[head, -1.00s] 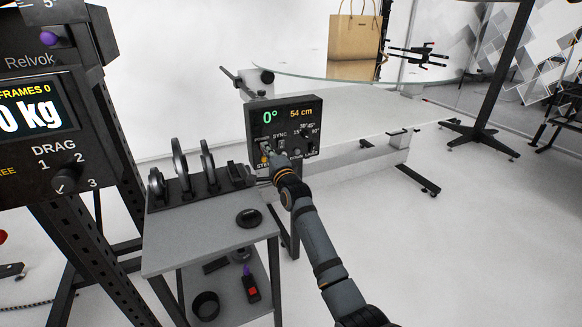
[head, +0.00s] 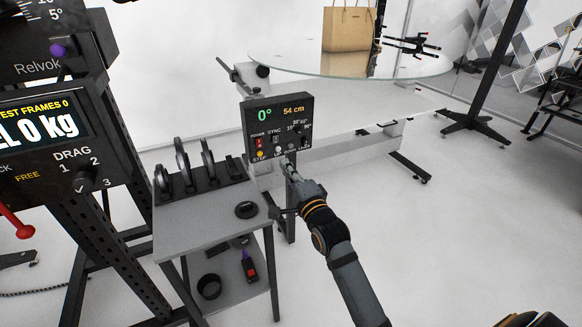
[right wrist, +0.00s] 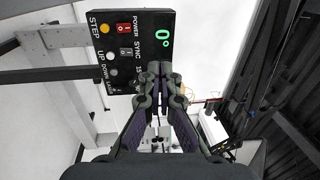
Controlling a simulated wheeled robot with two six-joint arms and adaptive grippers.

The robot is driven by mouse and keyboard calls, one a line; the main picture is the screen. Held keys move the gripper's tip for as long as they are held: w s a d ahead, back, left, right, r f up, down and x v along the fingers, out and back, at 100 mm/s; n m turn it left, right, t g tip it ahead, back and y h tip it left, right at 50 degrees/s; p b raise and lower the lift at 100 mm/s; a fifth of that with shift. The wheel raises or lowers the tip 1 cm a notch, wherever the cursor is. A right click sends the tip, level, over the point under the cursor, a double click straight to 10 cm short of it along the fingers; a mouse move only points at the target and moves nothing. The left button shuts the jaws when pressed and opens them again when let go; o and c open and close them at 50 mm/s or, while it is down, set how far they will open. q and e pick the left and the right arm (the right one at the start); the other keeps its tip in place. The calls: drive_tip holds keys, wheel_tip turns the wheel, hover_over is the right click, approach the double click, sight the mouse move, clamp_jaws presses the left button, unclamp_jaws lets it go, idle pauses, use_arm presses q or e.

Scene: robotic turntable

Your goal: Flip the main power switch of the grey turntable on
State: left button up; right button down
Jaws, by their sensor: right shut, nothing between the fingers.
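The turntable's black control box (head: 306,118) shows lit readouts of 0° and 54 cm. Its red main power switch (head: 259,143) sits at the lower left of the panel under a POWER label. The red switch also shows in the right wrist view (right wrist: 123,28), uncovered; I cannot tell surely which way it is tipped. The turntable's round glass top (head: 300,69) is behind the box. My right gripper (head: 287,164) is shut and empty, just below the panel's lower edge in the head view and apart from the switch. My left gripper is not in view.
A small grey side table (head: 205,212) with a black rack (head: 205,180) and a black disc (head: 246,210) stands left of my right arm. A paper bag (head: 347,29) stands on the glass top. A scale stand is at far left.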

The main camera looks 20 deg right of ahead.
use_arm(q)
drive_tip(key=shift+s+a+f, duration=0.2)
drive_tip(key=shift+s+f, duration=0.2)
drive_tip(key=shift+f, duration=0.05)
use_arm(e)
drive_tip(key=shift+s+r, duration=0.25)
drive_tip(key=shift+s, duration=0.9)
drive_tip(key=shift+d, duration=0.1)
